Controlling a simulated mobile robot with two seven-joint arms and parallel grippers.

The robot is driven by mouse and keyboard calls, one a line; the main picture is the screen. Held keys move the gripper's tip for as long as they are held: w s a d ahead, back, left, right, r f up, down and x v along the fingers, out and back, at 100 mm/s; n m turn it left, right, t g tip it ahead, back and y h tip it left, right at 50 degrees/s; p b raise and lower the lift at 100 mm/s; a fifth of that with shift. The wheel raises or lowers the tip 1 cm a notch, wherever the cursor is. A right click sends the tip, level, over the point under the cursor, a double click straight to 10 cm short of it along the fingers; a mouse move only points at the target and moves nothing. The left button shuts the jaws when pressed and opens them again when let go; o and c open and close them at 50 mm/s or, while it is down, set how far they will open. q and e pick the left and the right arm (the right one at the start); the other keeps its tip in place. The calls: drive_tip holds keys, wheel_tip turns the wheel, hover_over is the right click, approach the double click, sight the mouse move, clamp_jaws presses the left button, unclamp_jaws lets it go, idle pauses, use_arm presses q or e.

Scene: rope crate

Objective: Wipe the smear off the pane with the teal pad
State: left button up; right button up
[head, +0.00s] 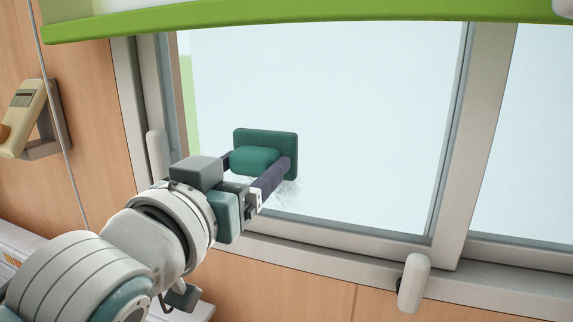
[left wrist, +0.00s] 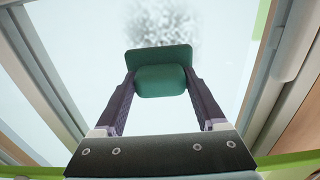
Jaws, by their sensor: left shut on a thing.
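The teal pad (head: 284,143) is a dark green block with a flat face and a thicker back. It is at the lower left of the window pane (head: 350,100), with its flat side toward the glass; I cannot tell if it touches. My left gripper (head: 259,168) is shut on the back of the pad. The left wrist view also shows the pad (left wrist: 160,57) between the two fingers of the gripper (left wrist: 160,84). The grey speckled smear (head: 288,190) shows just below the pad in the head view. In the left wrist view the smear (left wrist: 163,22) lies beyond the pad's edge. My right gripper is not in view.
A grey window frame (head: 470,130) borders the pane, with a second pane (head: 535,130) at the right. A pale handle (head: 413,283) sticks out from the lower frame. A green-edged panel (head: 300,25) crosses the top. A beige handset (head: 24,115) hangs on the wooden wall at left.

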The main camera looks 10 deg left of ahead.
use_arm(q)
drive_tip(key=shift+w, duration=0.4)
drive_tip(key=shift+f, duration=0.1)
drive_tip(key=shift+s+f+b, duration=0.1)
drive_tip(key=shift+f+b, duration=1.65)
drive_tip(key=shift+f, duration=0.3)
drive_tip(key=shift+f+b, duration=1.75)
drive_tip(key=shift+f, duration=0.4)
drive_tip(key=shift+r, duration=0.1)
drive_tip(key=shift+r+p, duration=2.1)
drive_tip(key=shift+p, duration=0.25)
